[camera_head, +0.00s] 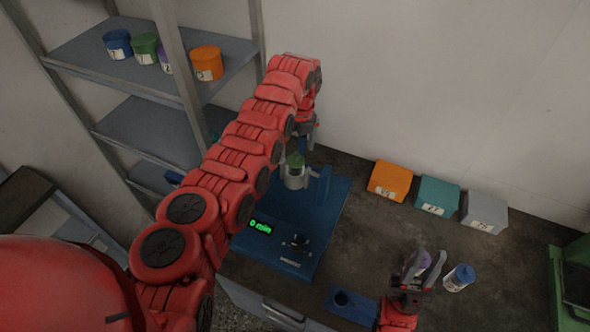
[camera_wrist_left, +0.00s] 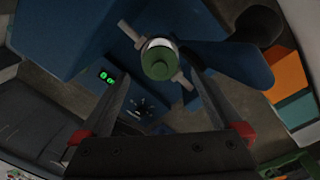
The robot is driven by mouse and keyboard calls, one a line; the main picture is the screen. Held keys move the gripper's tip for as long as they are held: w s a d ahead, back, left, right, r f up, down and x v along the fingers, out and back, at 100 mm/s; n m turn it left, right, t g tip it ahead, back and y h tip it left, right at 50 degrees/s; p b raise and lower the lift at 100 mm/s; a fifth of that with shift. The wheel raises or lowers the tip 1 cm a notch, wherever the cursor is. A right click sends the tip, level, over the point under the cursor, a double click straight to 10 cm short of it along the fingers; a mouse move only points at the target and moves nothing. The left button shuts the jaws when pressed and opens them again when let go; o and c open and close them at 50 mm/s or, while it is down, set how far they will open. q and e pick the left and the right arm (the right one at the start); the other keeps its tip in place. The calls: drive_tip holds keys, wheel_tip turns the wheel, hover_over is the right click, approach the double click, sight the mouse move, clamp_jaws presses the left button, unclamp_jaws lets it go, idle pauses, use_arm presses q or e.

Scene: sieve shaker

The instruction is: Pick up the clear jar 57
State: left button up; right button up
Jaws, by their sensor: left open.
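A jar with a green lid (camera_head: 295,161) stands in the clamp of the blue shaker (camera_head: 330,215). In the left wrist view the green lid (camera_wrist_left: 160,62) is seen from above, with a pale body under it. My left gripper (camera_wrist_left: 163,78) is open and empty, its fingers spread to either side of this lid in the picture. A pale jar with a blue lid (camera_head: 459,278) stands on the bench at the right. No label reads clearly as 57.
Orange (camera_head: 390,181), teal (camera_head: 437,196) and grey (camera_head: 484,212) boxes line the wall. A shelf (camera_head: 150,70) with several coloured jars stands at the left. A blue holder (camera_head: 353,305) lies at the bench front, and a green device (camera_head: 568,285) at the right edge.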

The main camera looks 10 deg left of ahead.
sight(296, 154)
use_arm(q)
drive_tip(key=shift+f+p, duration=0.5)
drive_tip(key=shift+f, duration=0.3)
drive_tip(key=shift+a+f, duration=0.2)
drive_tip(key=shift+f, duration=1.25)
drive_tip(key=shift+c, duration=0.2)
clamp_jaws()
